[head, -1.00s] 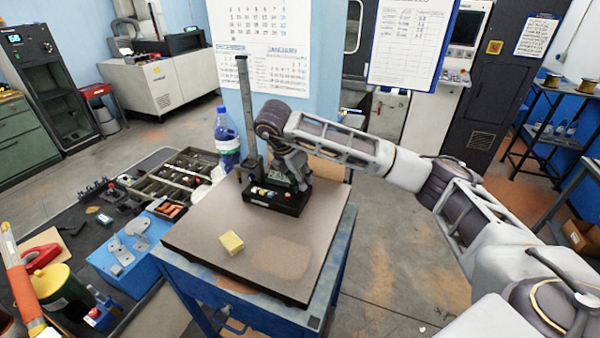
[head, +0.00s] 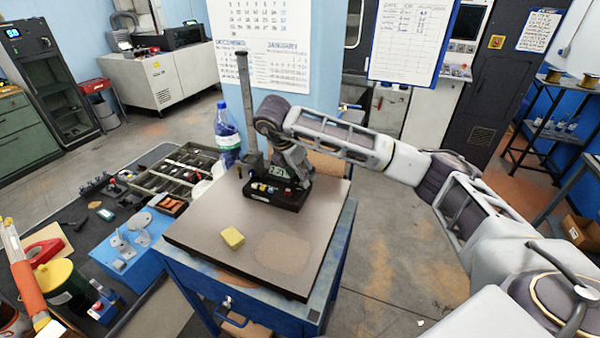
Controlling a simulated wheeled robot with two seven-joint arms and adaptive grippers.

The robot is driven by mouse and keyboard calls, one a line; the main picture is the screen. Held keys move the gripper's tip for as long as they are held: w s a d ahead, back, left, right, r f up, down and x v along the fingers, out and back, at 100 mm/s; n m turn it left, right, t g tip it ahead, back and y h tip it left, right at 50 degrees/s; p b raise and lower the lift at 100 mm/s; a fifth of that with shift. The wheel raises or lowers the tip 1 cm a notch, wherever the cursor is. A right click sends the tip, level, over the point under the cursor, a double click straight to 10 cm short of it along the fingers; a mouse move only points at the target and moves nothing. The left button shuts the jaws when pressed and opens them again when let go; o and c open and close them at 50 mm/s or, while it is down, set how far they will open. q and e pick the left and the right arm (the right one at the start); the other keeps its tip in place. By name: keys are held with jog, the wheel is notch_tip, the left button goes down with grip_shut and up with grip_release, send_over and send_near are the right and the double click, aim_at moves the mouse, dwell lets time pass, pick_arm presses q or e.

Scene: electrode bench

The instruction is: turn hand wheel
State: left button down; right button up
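A measuring stand with a tall grey column (head: 245,98) and a black base (head: 275,194) stands at the back of the granite-like plate. The base carries a small display and coloured buttons. My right arm comes in from the right, and my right gripper (head: 297,168) is low at the right side of the stand, just above the base. I cannot make out the hand wheel; the gripper and wrist cover that side of the stand. Whether the fingers are open or touching anything is too small to tell. My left gripper is not in view.
A yellow block (head: 232,237) lies on the plate (head: 200,215), whose front is otherwise clear. The plate sits on a blue cart (head: 270,325). A dark bench with trays and a blue box (head: 130,250) is at left.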

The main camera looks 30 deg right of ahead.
jog(key=shift+a+r, duration=0.1)
jog(key=shift+r, duration=0.05)
jog(key=shift+a+r, duration=0.3)
jog(key=shift+r, duration=0.35)
jog(key=v, duration=0.6)
dwell(0.8)
jog(key=shift+s+r, duration=0.1)
jog(key=shift+r, duration=0.05)
dwell(0.3)
